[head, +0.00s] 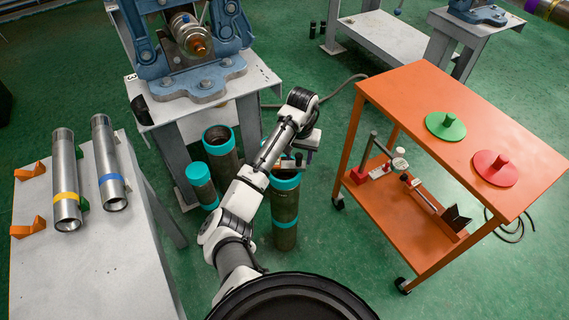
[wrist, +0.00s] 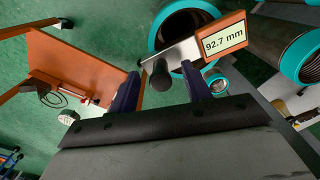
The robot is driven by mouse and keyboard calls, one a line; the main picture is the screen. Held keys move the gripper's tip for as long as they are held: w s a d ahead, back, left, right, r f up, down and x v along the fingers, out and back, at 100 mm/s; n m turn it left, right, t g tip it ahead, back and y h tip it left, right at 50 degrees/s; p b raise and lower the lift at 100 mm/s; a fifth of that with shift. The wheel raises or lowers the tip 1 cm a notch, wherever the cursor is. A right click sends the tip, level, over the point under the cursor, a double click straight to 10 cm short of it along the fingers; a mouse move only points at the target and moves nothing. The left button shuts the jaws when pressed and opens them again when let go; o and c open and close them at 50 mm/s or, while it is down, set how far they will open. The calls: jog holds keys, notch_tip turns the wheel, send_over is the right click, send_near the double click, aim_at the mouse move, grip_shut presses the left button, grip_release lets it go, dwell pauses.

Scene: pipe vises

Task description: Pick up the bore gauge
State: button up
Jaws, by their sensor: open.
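What looks like the bore gauge (wrist: 222,41) shows in the wrist view: an orange-brown body with a "92.7 mm" readout, a pale metal plate and a black round handle (wrist: 160,74). It appears over the mouth of a teal-rimmed pipe (wrist: 154,32); whether it touches the rim I cannot tell. My gripper (wrist: 160,90) is open, its two purple fingers apart, with the black handle showing between them. In the head view the gauge (head: 290,164) is a small brownish bar by my gripper (head: 300,157), above the standing pipe (head: 285,215). My arm partly hides that spot.
Two more teal-collared pipes (head: 222,150) stand to the left. An orange cart (head: 400,92) on the right carries a green disc (head: 445,125) and a red disc (head: 495,168), with measuring tools below. A white table (head: 100,270) at left holds two steel tubes. A blue vise (head: 195,60) stands behind.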

jog(key=shift+f, duration=0.65)
grip_shut()
jog(key=shift+r, duration=0.2)
notch_tip(320, 180, up, 20)
jog(key=p, duration=0.3)
